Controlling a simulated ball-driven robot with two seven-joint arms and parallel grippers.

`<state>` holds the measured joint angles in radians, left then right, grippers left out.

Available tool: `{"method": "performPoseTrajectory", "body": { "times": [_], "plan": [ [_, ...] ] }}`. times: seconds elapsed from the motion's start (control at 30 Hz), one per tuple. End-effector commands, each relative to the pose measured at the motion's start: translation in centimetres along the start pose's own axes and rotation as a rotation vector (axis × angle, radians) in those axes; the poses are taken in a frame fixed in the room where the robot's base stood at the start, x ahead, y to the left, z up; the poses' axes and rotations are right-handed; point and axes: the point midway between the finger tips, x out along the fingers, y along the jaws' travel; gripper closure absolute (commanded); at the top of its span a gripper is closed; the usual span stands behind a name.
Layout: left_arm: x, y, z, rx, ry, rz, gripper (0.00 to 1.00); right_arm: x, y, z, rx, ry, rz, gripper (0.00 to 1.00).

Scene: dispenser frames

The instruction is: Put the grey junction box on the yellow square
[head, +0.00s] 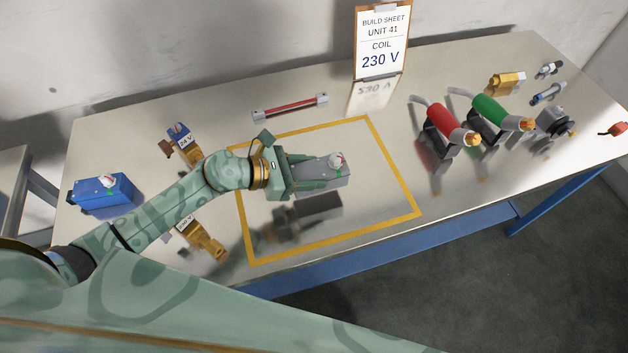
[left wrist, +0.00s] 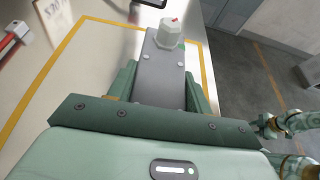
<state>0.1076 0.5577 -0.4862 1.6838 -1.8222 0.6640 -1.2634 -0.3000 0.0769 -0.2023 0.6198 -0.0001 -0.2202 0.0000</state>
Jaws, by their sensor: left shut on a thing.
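The grey junction box (head: 326,176), with a pale knob on top, is held by my left gripper (head: 308,174) inside the yellow square (head: 415,216) as seen in the head view. A dark shadow or reflection lies below the box, so it appears to be above the table. In the left wrist view the grey box (left wrist: 160,80) sits between the two fingers of my left gripper (left wrist: 160,85), its knob end pointing away. The square is a yellow outline on the table, and its left side is partly hidden by my arm.
A build sheet (head: 381,45) reading "COIL 230 V" stands behind the square. A blue box (head: 102,194) and two brass parts, labelled 24 V (head: 181,143) and 230 V (head: 202,240), are at left. Red (head: 447,124) and green (head: 497,112) tools stand at right. A red-striped rod (head: 290,107) lies behind.

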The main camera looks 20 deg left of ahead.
Motion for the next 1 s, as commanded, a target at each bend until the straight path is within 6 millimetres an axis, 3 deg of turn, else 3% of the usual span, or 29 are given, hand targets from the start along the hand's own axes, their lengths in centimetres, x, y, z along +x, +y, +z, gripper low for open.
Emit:
{"method": "performPoseTrajectory", "body": {
  "times": [0.23,0.4,0.83,0.87,0.9,1.0],
  "plan": [
    [2.1,1.4,-1.6,-0.002,-0.003,0.001,0.79,1.3,0.2,0.4,0.002,-0.007,0.002,0.64],
    [3.1,1.3,-4.0,-0.003,-0.002,0.001,0.79,2.2,0.2,0.7,0.002,-0.011,0.002,0.64],
    [3.2,1.3,-4.6,0.001,-0.002,0.001,0.79,2.6,0.1,0.8,0.002,-0.013,0.001,0.64],
    [3.2,1.3,-4.5,0.001,-0.001,0.0,0.42,2.5,0.2,0.7,0.002,-0.012,0.001,0.64],
    [3.2,1.3,-4.5,0.001,-0.001,0.001,0.31,2.4,0.2,0.7,0.001,-0.012,0.001,0.64],
    [3.2,1.3,-4.5,0.001,-0.001,0.0,0.28,2.4,0.1,0.7,0.001,-0.012,0.001,0.64]
  ]
}}
